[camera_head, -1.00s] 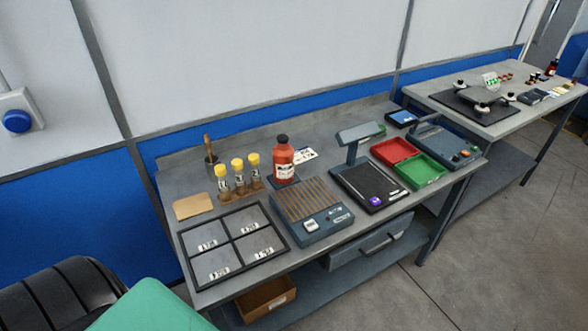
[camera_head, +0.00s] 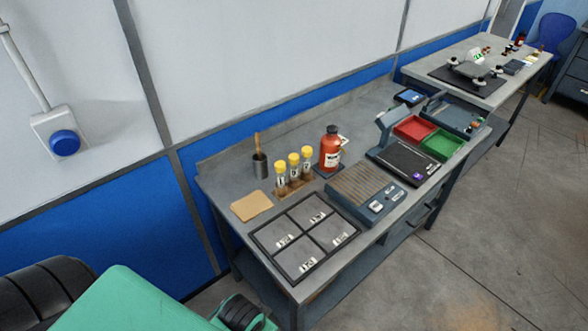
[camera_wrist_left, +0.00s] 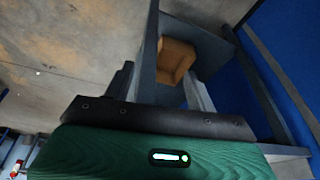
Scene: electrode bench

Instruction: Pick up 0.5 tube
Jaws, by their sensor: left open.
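Three tubes with yellow caps stand side by side in a brown holder (camera_head: 296,186) on the bench: left tube (camera_head: 281,178), middle tube (camera_head: 294,169), right tube (camera_head: 307,163). Their labels are too small to read, so I cannot tell which is the 0.5 tube. My left gripper (camera_wrist_left: 160,78) shows in the left wrist view with its two dark fingers apart and nothing between them. It is away from the tubes and points toward the lower part of the bench. My right gripper is in neither view.
A slotted block (camera_head: 362,190) and a scale (camera_head: 405,166) stand to the right. A brown box (camera_wrist_left: 175,58) shows under the bench.

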